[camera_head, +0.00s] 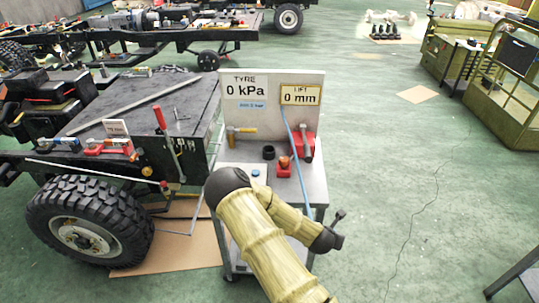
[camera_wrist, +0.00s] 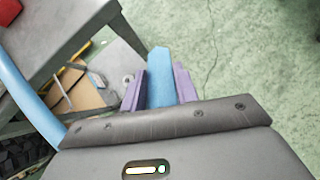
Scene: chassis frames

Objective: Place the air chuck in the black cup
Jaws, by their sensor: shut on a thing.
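The black cup (camera_head: 268,152) stands on the grey trolley top (camera_head: 244,157), below the sign board. My gripper (camera_wrist: 159,88) has two purple fingers shut on a blue piece, which I take to be the air chuck (camera_wrist: 159,66). It is held over the floor, clear of the trolley's right side and apart from the cup. A blue hose (camera_head: 297,160) comes down the board and over the trolley's right edge. It also shows at the left of the wrist view (camera_wrist: 22,92).
A red holder (camera_head: 283,172) with an orange top and a red box (camera_head: 303,145) stand right of the cup. A yellow-headed tool (camera_head: 240,130) is at the board's left. The black chassis (camera_head: 150,105) and its wheel (camera_head: 88,222) are left.

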